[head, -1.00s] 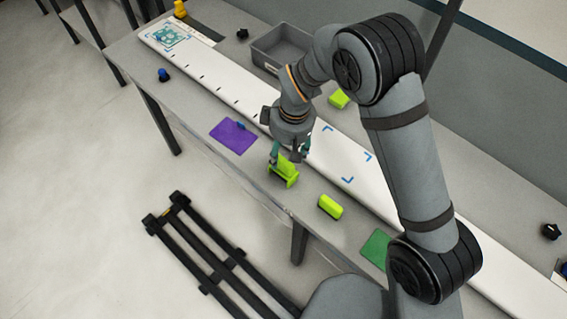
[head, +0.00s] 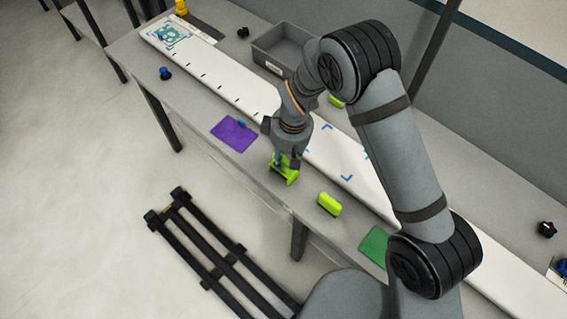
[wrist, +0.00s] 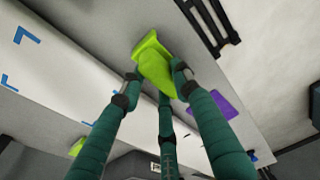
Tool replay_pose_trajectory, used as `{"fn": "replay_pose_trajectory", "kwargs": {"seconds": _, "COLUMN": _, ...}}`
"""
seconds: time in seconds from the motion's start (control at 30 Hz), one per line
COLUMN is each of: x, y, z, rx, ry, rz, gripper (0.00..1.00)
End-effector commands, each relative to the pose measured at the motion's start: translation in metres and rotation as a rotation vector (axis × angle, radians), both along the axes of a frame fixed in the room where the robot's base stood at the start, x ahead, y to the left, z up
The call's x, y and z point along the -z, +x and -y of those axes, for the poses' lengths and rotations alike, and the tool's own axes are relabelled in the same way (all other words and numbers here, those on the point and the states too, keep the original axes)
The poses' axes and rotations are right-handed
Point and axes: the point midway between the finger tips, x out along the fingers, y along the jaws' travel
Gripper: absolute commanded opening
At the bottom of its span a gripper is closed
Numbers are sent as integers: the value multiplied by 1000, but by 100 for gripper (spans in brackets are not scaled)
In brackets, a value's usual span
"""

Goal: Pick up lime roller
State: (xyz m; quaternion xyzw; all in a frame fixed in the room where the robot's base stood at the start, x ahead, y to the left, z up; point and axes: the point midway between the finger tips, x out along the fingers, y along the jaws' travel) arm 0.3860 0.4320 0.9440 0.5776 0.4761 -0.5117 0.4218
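The lime roller (head: 285,173), a bright lime-green piece with a raised part and a wider base, sits near the front edge of the table. My gripper (head: 287,160) is right over it, pointing down, with its fingers around its upper part. In the wrist view the lime roller (wrist: 156,62) lies between the green fingertips of my gripper (wrist: 158,78). The tips are at its edges; whether they press on it I cannot tell. The fingers hide part of it in the head view.
A purple sheet (head: 234,134) lies to the left. Behind are a long white board (head: 215,85), a grey bin (head: 283,48) and another lime piece (head: 337,100).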

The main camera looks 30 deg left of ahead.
Motion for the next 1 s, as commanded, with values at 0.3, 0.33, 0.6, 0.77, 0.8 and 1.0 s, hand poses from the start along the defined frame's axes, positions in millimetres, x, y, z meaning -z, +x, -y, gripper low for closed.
{"fn": "replay_pose_trajectory", "kwargs": {"seconds": 0.3, "x": 0, "y": 0, "z": 0, "rx": 0, "ry": 0, "rz": 0, "gripper": 9}}
{"fn": "replay_pose_trajectory", "kwargs": {"seconds": 0.33, "x": 0, "y": 0, "z": 0, "rx": 0, "ry": 0, "rz": 0, "gripper": 7}}
{"fn": "replay_pose_trajectory", "kwargs": {"seconds": 0.6, "x": 0, "y": 0, "z": 0, "rx": 0, "ry": 1, "rz": 0, "gripper": 1}}
{"fn": "replay_pose_trajectory", "kwargs": {"seconds": 0.77, "x": -2, "y": 0, "z": -1, "rx": -1, "ry": 2, "rz": 1, "gripper": 1}}
{"fn": "replay_pose_trajectory", "kwargs": {"seconds": 0.8, "x": -4, "y": 0, "z": -1, "rx": -1, "ry": 2, "rz": 1, "gripper": 1}}
{"fn": "replay_pose_trajectory", "kwargs": {"seconds": 1.0, "x": -22, "y": 1, "z": -1, "rx": -1, "ry": 5, "rz": 3, "gripper": 1}}
